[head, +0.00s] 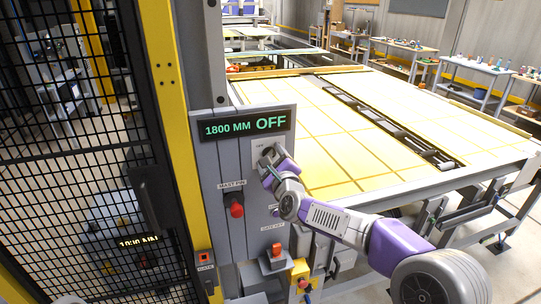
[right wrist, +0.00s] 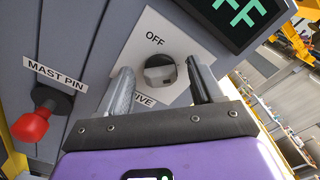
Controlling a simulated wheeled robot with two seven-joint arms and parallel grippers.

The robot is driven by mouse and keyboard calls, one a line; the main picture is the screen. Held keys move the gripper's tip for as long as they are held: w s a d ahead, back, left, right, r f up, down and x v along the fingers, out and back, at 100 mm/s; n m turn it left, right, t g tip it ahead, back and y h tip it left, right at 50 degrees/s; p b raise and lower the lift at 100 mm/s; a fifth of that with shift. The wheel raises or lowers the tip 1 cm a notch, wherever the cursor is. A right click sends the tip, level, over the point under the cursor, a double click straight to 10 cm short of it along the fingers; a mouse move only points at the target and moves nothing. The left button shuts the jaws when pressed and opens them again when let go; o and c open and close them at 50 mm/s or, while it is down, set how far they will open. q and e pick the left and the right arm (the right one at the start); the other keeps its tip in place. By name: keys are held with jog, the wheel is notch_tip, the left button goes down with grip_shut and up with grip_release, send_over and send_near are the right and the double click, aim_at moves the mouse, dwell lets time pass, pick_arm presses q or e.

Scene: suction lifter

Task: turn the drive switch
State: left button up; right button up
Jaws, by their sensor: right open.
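The drive switch (right wrist: 160,72) is a dark round knob on a white plate (right wrist: 150,40) marked OFF, with a label ending in "IVE" partly hidden below. In the head view the switch (head: 267,151) sits on the grey panel under a display (head: 243,124) reading "1800 MM OFF". My right gripper (right wrist: 158,78) is open, with one finger on each side of the knob. I cannot tell whether the fingers touch it. In the head view my right gripper (head: 267,166) partly covers the plate. My left gripper is not in view.
A red mast pin knob (head: 236,209) is at the panel's lower left. A red switch (head: 276,251) and a yellow box (head: 300,271) are below. A black mesh fence (head: 100,190) stands at left, and a large table (head: 350,140) lies behind at right.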

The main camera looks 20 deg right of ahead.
jog(key=shift+w, duration=0.35)
jog(key=c, duration=1)
jog(key=n+b, duration=0.1)
jog(key=n, duration=0.5)
jog(key=n+b, duration=0.1)
jog(key=n, duration=0.5)
jog(key=f+n+b, duration=0.1)
jog(key=n, duration=0.5)
